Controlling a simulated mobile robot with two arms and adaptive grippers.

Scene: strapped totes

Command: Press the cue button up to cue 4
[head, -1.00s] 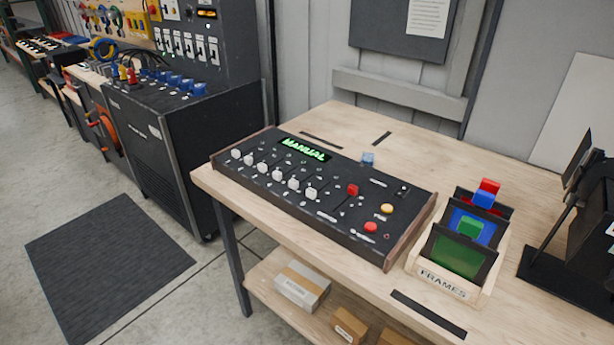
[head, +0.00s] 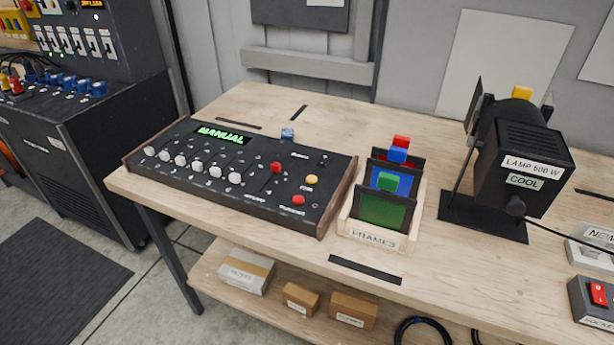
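A black control desk (head: 215,189) with wooden end cheeks lies on the left part of the wooden table. Its green display (head: 223,136) reads "MANUAL". A row of white slider knobs runs along it, with a red slider knob (head: 276,167) to their right. A yellow round button (head: 312,179) and a red round button (head: 298,200) sit near its right end. I cannot read the small labels, so I cannot tell which button is the cue button. Neither of my grippers shows in the head view.
A red-switched box (head: 597,296) is at lower right. Boxes (head: 246,271) stand on the lower shelf.

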